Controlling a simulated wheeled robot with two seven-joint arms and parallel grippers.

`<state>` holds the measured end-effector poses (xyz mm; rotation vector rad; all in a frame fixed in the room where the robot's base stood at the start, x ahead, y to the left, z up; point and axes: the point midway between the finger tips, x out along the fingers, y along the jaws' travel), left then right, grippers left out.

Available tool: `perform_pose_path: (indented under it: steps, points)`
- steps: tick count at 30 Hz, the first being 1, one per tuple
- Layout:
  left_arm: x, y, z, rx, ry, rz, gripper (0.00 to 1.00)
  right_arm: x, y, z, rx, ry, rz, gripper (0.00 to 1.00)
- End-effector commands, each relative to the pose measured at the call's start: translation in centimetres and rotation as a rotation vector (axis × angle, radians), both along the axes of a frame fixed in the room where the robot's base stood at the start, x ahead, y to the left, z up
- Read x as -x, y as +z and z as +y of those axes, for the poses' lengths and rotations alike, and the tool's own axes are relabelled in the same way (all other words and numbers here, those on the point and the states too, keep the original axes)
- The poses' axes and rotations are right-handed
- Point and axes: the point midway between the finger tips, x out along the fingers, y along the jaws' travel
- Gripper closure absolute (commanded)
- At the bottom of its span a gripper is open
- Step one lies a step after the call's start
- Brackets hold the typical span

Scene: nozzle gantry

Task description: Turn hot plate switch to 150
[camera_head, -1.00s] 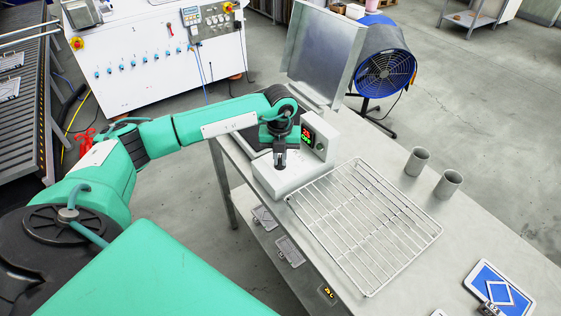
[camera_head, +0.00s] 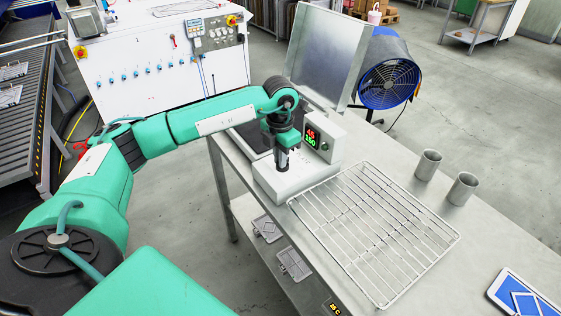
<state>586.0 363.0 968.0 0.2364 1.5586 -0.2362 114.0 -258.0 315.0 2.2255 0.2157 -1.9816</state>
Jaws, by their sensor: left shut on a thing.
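The hot plate (camera_head: 290,183) is a white box on the near left part of the metal table, with a raised block and a dark plate behind. Its display (camera_head: 311,137) shows small red digits above green ones; the green line looks like 150, though it is small. A small dark button or knob (camera_head: 324,146) is beside the display. My left gripper (camera_head: 282,166) points straight down onto the low front part of the hot plate. Its jaws are shut on the switch, which the fingers hide. My right gripper is not in view.
A wire rack (camera_head: 372,230) lies right of the hot plate, close to it. Two metal cups (camera_head: 428,165) stand near the table's far edge. An upright metal sheet guard (camera_head: 322,50) rises behind, with a blue fan (camera_head: 388,82) beyond it.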

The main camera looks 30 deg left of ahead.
Motion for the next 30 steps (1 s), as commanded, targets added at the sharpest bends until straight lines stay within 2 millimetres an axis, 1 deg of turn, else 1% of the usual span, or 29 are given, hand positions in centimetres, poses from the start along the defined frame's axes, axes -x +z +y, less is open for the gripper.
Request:
perform_pose_path:
  steps: [9,22,23,24,26,30]
  points:
    - [-0.11,0.09,0.09,0.001,-0.083,-0.004,1.0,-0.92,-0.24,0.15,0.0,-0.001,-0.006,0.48]
    - [-0.13,0.17,0.11,0.001,-0.092,-0.004,1.0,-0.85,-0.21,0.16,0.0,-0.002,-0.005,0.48]
    - [-0.13,0.17,0.11,0.0,-0.091,-0.004,0.88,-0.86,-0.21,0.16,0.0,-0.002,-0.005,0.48]
    - [-0.13,0.17,0.11,0.0,-0.091,-0.004,0.8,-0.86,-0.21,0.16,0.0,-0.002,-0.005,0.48]
    - [-0.12,0.15,0.1,0.001,-0.091,-0.004,0.69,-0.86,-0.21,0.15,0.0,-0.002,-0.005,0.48]
    - [-0.08,0.09,0.1,0.001,-0.091,-0.002,0.68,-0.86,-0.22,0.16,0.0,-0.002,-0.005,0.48]
